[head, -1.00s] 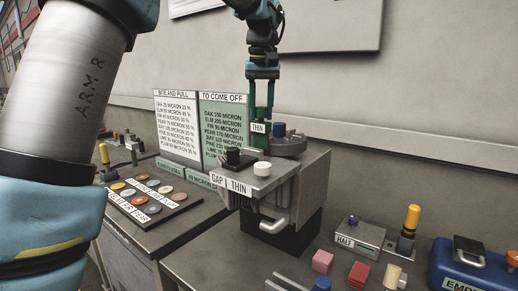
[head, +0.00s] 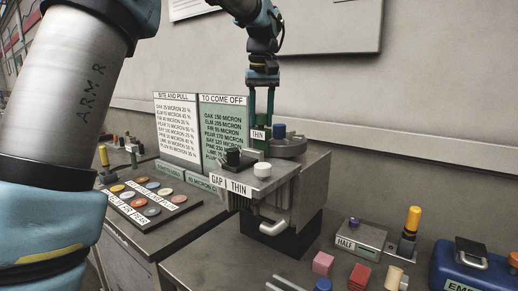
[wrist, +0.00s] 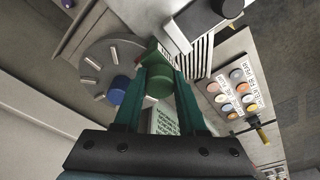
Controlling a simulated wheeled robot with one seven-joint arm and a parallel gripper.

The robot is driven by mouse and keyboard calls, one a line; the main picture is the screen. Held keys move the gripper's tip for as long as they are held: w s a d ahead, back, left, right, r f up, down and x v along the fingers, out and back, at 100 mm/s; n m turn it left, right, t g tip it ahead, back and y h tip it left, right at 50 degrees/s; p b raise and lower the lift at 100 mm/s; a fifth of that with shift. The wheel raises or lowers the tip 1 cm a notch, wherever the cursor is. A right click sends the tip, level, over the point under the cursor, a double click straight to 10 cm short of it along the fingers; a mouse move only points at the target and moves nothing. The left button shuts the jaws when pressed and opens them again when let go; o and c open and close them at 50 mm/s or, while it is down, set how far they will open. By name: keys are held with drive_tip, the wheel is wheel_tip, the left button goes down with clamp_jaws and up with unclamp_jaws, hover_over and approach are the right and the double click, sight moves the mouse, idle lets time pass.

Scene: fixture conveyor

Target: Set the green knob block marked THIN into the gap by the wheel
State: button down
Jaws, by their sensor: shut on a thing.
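The green knob block (head: 262,143) has a white THIN label on its face. My gripper (head: 262,118) is shut on its knob from above, and the green knob (wrist: 158,84) shows between the fingers in the wrist view. The block is upright at the back of the machine, beside the grey wheel (head: 291,148). The wheel (wrist: 98,62) carries a blue knob (head: 279,131) and several pale marks. The gap itself is hidden behind the machine's top and the block. I cannot tell how deep the block sits or whether it touches the wheel.
The machine (head: 275,188), labelled GAP 1 THIN, has a black block and a white knob on top and a handle in front. Two text boards (head: 178,125) stand behind left. A button panel (head: 145,195) is at left. Loose blocks and a blue case (head: 470,268) lie at right.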

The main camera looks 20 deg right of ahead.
drive_tip(key=shift+f, duration=0.4)
idle(0.3)
drive_tip(key=shift+c, duration=2)
unclamp_jaws()
drive_tip(key=shift+r, duration=0.1)
